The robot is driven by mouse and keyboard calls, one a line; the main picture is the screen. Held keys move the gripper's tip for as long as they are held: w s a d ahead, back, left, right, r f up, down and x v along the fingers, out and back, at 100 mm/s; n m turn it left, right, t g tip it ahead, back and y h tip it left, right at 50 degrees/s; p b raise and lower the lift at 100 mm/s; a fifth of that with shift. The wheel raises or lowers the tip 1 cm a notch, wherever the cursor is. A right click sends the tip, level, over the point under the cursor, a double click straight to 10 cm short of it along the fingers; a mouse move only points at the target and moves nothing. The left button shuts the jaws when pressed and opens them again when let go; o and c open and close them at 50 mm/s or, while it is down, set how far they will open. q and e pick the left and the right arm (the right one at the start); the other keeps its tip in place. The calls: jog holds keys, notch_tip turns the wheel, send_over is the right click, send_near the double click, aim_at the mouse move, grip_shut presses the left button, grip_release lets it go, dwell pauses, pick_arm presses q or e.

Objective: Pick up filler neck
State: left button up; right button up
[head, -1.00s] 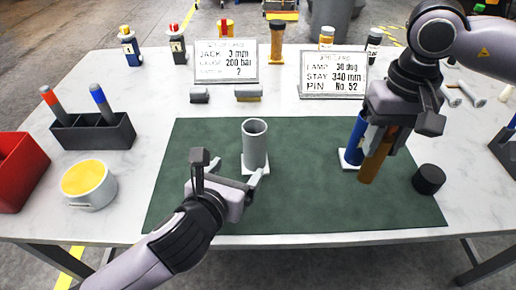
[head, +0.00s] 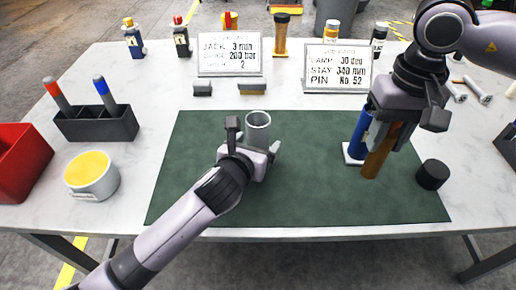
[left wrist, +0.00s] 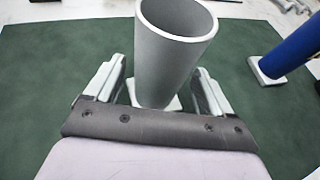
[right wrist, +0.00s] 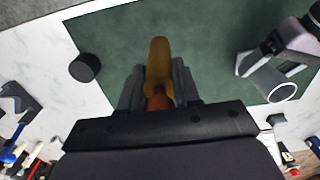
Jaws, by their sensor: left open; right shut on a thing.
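The grey hollow tube, which I take as the filler neck (head: 258,120), stands upright on a pale base on the green mat (head: 310,195). It also fills the middle of the left wrist view (left wrist: 168,62). My left gripper (head: 254,147) is open, with one finger on each side of the tube's lower part; contact cannot be told. The gripper hides much of the tube in the head view. My right gripper (head: 390,125) is shut on an orange-brown cylinder (head: 378,162), held in front of a blue cylinder (head: 361,135) on a white base.
A black round piece (head: 433,174) lies at the mat's right edge. A grey tin with a yellow top (head: 91,184), a dark holder with two markers (head: 98,130) and a red bin (head: 20,160) stand at left. Two printed cards (head: 229,55) stand behind. The mat's front is clear.

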aim_at(378, 154)
pick_arm(q)
jog(key=shift+x, duration=0.85)
jog(key=c, duration=1.3)
jog(key=shift+c, duration=0.2)
jog(key=shift+r, duration=0.2)
